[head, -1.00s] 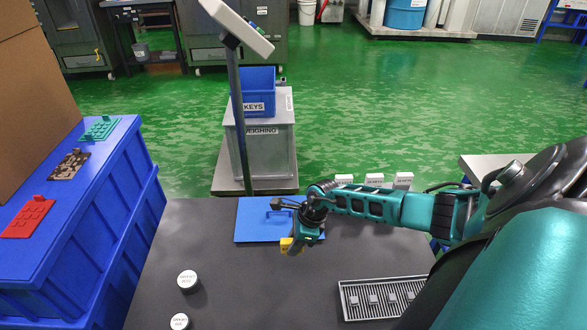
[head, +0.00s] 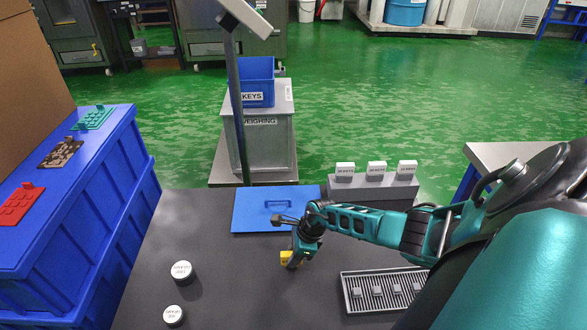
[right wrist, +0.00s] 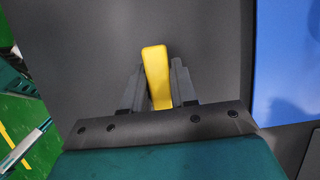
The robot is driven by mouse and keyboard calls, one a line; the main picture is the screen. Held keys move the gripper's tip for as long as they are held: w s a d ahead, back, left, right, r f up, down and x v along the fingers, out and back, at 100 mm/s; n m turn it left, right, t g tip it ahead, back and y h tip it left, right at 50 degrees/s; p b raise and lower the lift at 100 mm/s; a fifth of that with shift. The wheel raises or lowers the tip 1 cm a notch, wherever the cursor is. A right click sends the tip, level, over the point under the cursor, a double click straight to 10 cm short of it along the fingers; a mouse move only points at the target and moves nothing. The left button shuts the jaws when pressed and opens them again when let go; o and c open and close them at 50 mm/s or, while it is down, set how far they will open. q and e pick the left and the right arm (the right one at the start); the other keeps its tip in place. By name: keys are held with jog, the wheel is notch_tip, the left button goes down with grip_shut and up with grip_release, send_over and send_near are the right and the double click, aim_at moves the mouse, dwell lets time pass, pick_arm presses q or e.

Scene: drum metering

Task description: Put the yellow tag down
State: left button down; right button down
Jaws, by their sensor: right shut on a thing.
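The yellow tag (head: 287,258) is at the tip of my right gripper (head: 293,255), over the dark tabletop just in front of the blue board. In the right wrist view the yellow tag (right wrist: 155,75) stands between the two dark fingers of the right gripper (right wrist: 158,88), which are shut on it. I cannot tell whether the tag touches the table. My left gripper is not in view.
The blue board with a handle (head: 255,213) lies behind the gripper. Two white round-lidded containers (head: 181,271) stand at the left front. A grey slotted tray (head: 350,291) lies to the right. White labelled blocks (head: 376,168) stand on a grey ledge. The middle table is clear.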

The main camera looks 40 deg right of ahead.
jog(key=shift+f, duration=0.1)
jog(key=c, duration=0.9)
grip_release()
